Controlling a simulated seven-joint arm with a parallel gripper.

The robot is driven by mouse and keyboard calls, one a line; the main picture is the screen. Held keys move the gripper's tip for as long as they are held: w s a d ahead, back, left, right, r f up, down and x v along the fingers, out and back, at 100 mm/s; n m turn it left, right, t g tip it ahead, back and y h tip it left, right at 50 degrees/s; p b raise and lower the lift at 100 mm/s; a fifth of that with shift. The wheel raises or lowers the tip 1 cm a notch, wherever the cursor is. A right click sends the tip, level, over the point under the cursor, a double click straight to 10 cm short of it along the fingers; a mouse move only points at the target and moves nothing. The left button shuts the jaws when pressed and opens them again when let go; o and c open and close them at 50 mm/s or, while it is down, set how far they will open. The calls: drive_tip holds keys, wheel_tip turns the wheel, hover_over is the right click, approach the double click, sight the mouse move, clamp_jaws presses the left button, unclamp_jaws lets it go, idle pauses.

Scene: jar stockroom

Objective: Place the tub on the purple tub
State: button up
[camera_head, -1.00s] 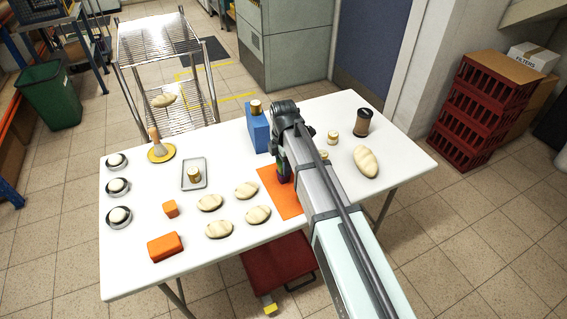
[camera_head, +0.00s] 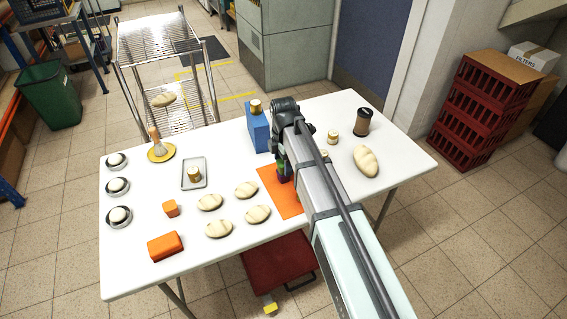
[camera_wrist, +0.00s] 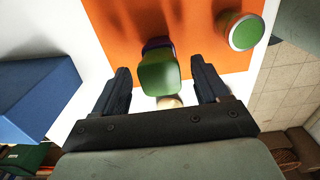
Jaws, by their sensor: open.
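A green tub (camera_wrist: 158,76) stands on a purple tub (camera_wrist: 156,43), of which only a dark edge shows beneath it in the wrist view. In the head view the green tub (camera_head: 281,162) and the purple tub (camera_head: 283,178) show as small patches beside my arm, on the orange mat (camera_head: 277,194). My gripper (camera_wrist: 162,80) is open, with one finger on each side of the green tub and visible gaps between. My arm hides much of both tubs in the head view.
A blue box (camera_head: 257,130) with a small jar on top stands just left of my gripper. A green-lidded jar (camera_wrist: 244,33) sits near the mat's edge in the wrist view.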

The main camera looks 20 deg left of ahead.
wheel_tip(320, 180, up, 11)
drive_tip(key=shift+r, duration=0.2)
idle(0.3)
